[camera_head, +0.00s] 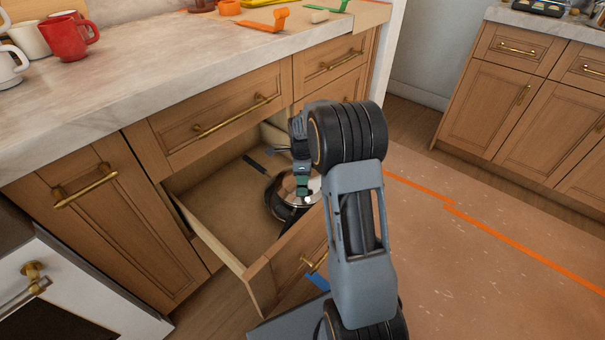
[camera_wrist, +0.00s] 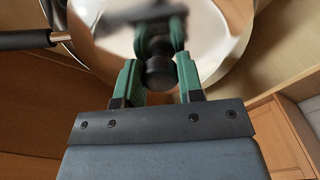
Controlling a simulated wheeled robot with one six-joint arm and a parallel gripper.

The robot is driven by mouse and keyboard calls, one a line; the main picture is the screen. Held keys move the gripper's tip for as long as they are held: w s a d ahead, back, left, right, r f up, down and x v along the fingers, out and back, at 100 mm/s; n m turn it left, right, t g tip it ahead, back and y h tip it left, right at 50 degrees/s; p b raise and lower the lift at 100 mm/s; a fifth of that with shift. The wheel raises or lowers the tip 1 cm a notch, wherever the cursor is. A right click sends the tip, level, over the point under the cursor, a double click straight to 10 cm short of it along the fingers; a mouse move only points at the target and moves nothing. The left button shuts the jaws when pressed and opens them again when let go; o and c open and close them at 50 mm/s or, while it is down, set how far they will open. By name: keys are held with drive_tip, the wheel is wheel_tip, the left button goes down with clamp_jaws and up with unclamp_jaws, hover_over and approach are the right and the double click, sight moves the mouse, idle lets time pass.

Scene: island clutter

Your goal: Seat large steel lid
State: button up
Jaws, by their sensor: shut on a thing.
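The large steel lid (camera_head: 315,184) is shiny and round and lies over a dark pan (camera_head: 280,208) inside the open drawer. In the wrist view, the lid (camera_wrist: 208,25) fills the top middle, with a dark knob (camera_wrist: 160,76) between my green fingers. My gripper (camera_head: 303,188) points down into the drawer and is shut on this knob. A pan handle (camera_wrist: 25,40) with a black grip sticks out to the left in the wrist view. My gripper and arm hide part of the lid, and I cannot tell whether its rim touches the pan all round.
The open drawer (camera_head: 225,248) has wooden walls close around the pan. The counter (camera_head: 160,75) above holds a red mug (camera_head: 66,38), pale mugs, and orange and green items (camera_head: 336,8). Open floor (camera_head: 480,250) lies to the right.

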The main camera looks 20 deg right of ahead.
drive_tip(key=shift+f, duration=0.55)
drive_tip(key=o, duration=1.1)
wheel_tip(320, 180, up, 14)
drive_tip(key=p, duration=0.4)
drive_tip(key=shift+f, duration=0.1)
drive_tip(key=s+a+r+n+t+p, duration=0.1)
drive_tip(key=s+a+r+n+p, duration=0.2)
drive_tip(key=s+r+n+p, duration=0.4)
drive_tip(key=s+a+r+n+t+p, duration=0.1)
drive_tip(key=s+a+r+n+p, duration=0.3)
drive_tip(key=s+r+n+p, duration=0.3)
drive_tip(key=s+a+r+n+t+p, duration=0.1)
drive_tip(key=s+a+r+n+p, duration=0.2)
drive_tip(key=s+r+n+p, duration=0.5)
wheel_tip(320, 180, up, 12)
drive_tip(key=n+p, duration=0.1)
drive_tip(key=p, duration=0.5)
drive_tip(key=shift+a+t+p, duration=0.3)
